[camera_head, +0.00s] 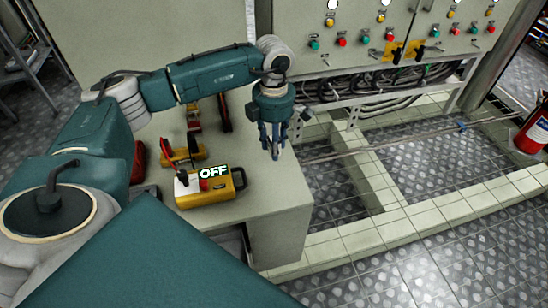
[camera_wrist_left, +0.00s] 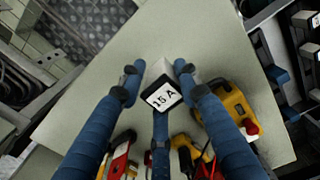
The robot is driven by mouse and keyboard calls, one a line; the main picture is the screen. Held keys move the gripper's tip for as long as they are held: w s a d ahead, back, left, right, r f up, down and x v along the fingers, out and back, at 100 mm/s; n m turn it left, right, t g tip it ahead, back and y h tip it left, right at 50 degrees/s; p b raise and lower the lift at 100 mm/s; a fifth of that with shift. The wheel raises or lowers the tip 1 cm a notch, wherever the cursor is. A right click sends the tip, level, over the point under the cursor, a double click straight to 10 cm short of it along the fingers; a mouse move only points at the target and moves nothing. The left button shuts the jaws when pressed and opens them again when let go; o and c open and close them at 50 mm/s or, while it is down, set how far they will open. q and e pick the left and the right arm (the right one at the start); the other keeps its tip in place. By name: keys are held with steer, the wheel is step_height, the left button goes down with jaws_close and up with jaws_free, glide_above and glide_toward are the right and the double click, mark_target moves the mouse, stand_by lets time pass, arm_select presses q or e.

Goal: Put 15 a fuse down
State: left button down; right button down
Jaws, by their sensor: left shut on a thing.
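The fuse (camera_wrist_left: 162,96) is a small block with a white "15 A" label and dark edges in the left wrist view. My left gripper (camera_wrist_left: 158,84) has its blue fingers closed around it. In the head view my left gripper (camera_head: 273,148) points down over the right part of the pale grey worktop (camera_head: 255,190), and the fuse cannot be made out between its fingers. The worktop also shows below the fuse in the left wrist view (camera_wrist_left: 190,35). The gap between fuse and worktop is hard to judge. My right gripper is not in view.
A yellow device (camera_head: 208,192) marked "OFF" sits on the worktop left of the gripper. Another yellow and red tool (camera_head: 183,155) lies behind it. A control cabinet (camera_head: 400,50) with buttons and cables stands behind. The worktop's right part is clear.

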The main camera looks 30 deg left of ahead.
arm_select(q)
step_height(320, 180, down, 6)
steer(key=shift+r+b, duration=0.25)
steer(key=shift+b, duration=0.25)
steer(key=shift+r, duration=0.1)
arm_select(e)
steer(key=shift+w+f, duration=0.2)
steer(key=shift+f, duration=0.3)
arm_select(q)
steer(key=c, duration=1.3)
jaws_free()
steer(key=shift+o, duration=0.2)
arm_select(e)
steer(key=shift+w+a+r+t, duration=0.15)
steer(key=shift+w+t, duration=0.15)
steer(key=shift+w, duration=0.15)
